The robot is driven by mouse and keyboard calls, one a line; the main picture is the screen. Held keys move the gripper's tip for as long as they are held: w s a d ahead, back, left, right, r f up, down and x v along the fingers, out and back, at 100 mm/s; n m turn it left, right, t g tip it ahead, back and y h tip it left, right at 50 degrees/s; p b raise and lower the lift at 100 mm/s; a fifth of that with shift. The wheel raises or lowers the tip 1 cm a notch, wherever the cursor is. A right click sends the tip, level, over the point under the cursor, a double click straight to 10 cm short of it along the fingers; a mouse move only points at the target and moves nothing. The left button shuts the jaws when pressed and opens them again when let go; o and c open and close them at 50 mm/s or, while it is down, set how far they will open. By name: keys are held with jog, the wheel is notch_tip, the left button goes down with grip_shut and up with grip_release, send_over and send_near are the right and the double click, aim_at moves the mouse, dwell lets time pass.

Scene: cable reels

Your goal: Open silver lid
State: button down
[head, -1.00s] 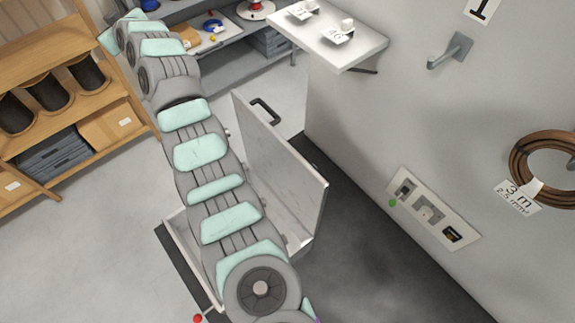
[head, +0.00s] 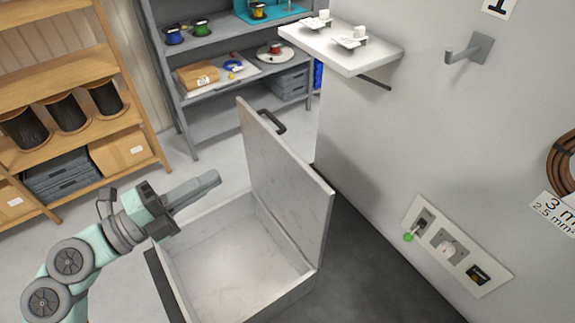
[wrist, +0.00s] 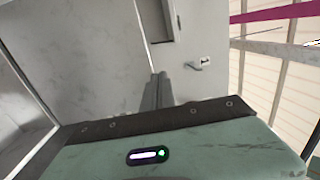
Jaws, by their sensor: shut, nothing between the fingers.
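The silver lid (head: 285,185) stands upright on its box, swung up along the side by the wall, with a dark handle (head: 273,122) at its upper edge. The silver box (head: 232,255) below is open and its pale inside looks empty. My gripper (head: 214,180) is shut and empty, above the box's left rim and to the left of the lid, apart from both. In the wrist view my gripper's fingers (wrist: 157,92) are together, and a grey marbled panel (wrist: 85,50) fills the left side.
A wooden shelf (head: 70,140) with black reels stands at the left. A grey shelf (head: 185,95) with spools is behind. A white wall shelf (head: 345,50), a hook (head: 468,48) and a socket panel (head: 450,245) are on the right wall. Grey floor lies between.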

notch_tip(320, 180, down, 2)
jog(key=s, duration=0.1)
jog(key=p, duration=0.2)
send_near(290, 157)
jog(key=shift+g, duration=0.4)
jog(key=x, duration=0.5)
jog(key=shift+w+r, duration=0.2)
jog(key=shift+r, duration=0.2)
jog(key=shift+x, duration=0.85)
jog(key=shift+f, duration=0.15)
